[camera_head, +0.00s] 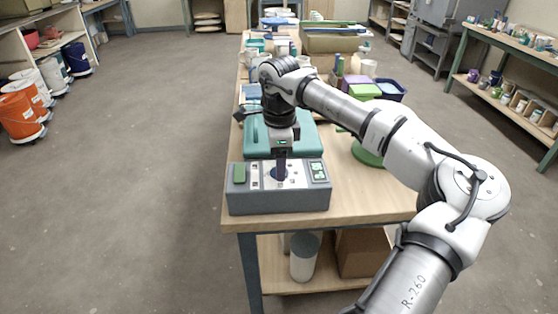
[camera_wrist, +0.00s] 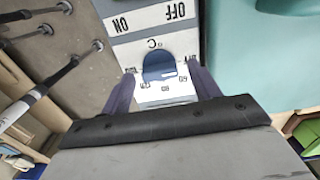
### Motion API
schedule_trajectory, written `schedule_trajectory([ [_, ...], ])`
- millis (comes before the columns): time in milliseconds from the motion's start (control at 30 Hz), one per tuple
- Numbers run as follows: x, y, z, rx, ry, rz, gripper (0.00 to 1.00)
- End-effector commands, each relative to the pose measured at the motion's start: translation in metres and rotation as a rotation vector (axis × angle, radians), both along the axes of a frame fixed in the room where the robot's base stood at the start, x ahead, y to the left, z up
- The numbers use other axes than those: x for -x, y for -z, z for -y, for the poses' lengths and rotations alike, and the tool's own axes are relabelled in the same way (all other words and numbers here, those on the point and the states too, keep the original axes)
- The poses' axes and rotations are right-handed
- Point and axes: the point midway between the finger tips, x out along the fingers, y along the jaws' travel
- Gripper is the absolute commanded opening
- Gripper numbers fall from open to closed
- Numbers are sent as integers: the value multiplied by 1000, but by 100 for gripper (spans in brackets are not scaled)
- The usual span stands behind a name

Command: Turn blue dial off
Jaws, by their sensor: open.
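The blue dial (camera_wrist: 158,66) sits on the grey control box's pale panel in the wrist view, with a °C mark and numbers around it. ON and OFF labels show upside down beyond it. My gripper (camera_wrist: 161,72) is open, with one dark finger on each side of the dial; I cannot tell whether either touches it. In the head view, my gripper (camera_head: 281,177) points straight down at the middle of the grey control box (camera_head: 280,201) and hides most of the dial.
The box stands at the front edge of the wooden table (camera_head: 350,198). A green block (camera_head: 239,173) and a small green display (camera_head: 318,171) are on its top. A teal case (camera_head: 311,137) lies right behind it. A green round stand (camera_head: 367,152) is to the right.

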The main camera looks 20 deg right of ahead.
Motion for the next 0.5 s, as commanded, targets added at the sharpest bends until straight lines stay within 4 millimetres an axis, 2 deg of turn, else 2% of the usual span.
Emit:
schedule_trajectory([
  [167,-1,-29,0,3,0,3,62],
  [500,-1,-105,-1,2,0,4,62],
])
